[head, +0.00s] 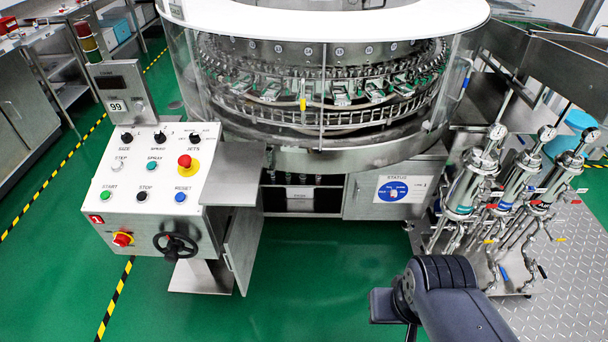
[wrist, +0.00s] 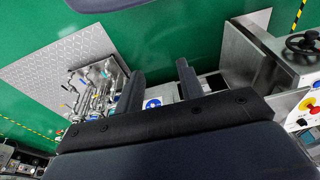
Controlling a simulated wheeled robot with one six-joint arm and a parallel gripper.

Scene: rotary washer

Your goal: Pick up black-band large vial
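I cannot make out a black-band large vial in either view. My gripper (wrist: 160,68) shows in the wrist view as two dark fingers standing apart with a clear gap and nothing between them. The washer and green floor show beyond the fingers. In the head view my dark arm reaches in from the lower right, and its fingers cannot be made out there. The rotary washer (head: 330,160) stands upright behind a clear guard, well away from my arm.
A control panel (head: 150,170) with buttons and a handwheel (head: 175,245) stands at left. Metal filter housings (head: 470,180) with gauges stand on a tread-plate platform (head: 560,285) at right. A cabinet door (head: 243,225) hangs open. The green floor (head: 310,290) in front is clear.

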